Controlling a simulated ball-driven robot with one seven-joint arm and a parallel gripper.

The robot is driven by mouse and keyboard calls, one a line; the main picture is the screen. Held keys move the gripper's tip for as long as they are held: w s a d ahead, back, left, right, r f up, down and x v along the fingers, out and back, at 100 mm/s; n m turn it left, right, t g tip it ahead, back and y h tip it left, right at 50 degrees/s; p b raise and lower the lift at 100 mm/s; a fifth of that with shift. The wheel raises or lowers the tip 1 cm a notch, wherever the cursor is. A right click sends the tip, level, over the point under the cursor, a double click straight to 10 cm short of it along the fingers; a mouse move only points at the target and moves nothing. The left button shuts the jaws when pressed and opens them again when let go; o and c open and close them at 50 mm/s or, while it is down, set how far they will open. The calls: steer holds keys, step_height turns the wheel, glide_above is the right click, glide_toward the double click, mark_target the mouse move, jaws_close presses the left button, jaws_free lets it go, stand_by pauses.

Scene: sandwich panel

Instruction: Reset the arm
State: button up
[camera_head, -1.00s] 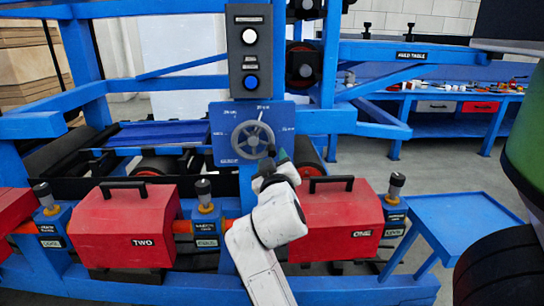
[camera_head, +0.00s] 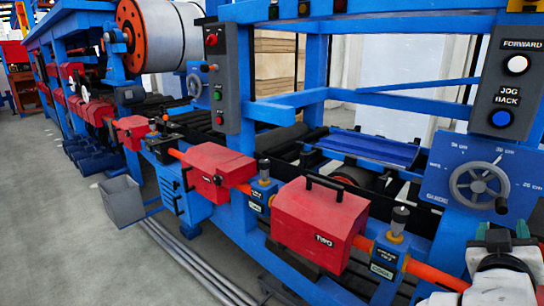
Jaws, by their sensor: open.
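My arm shows at the lower right edge of the head view, white with a dark grey joint and partly cut off by the frame.
A blue machine frame with red boxes (camera_head: 318,222) runs along the right and centre. A control post with FORWARD and JOG BACK buttons (camera_head: 508,90) stands at right. A grey bin (camera_head: 123,201) sits at left. Grey floor (camera_head: 60,230) is clear at lower left.

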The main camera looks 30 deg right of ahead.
steer(key=w+a+f+n+y+p, duration=0.1)
steer(key=a+f+n+y+p, duration=0.1)
steer(key=a+f+y, duration=0.45)
steer(key=w+a+f+n+y+p, duration=0.1)
steer(key=a+f+y+p, duration=0.15)
steer(key=f, duration=0.65)
steer(key=s+a+f+n+g+y+p, duration=0.1)
steer(key=s+a+f+n+g+y, duration=0.1)
steer(key=s+a+f, duration=0.3)
steer(key=s+a+f+n+g+y+p, duration=0.2)
steer(key=s+a+f+y, duration=0.3)
steer(key=a, duration=0.8)
step_height(320, 180, down, 3)
steer(key=shift+s+a+f+g, duration=0.1)
steer(key=shift+s+a+g, duration=0.1)
steer(key=shift+s+g, duration=0.6)
steer(key=shift+w, duration=0.2)
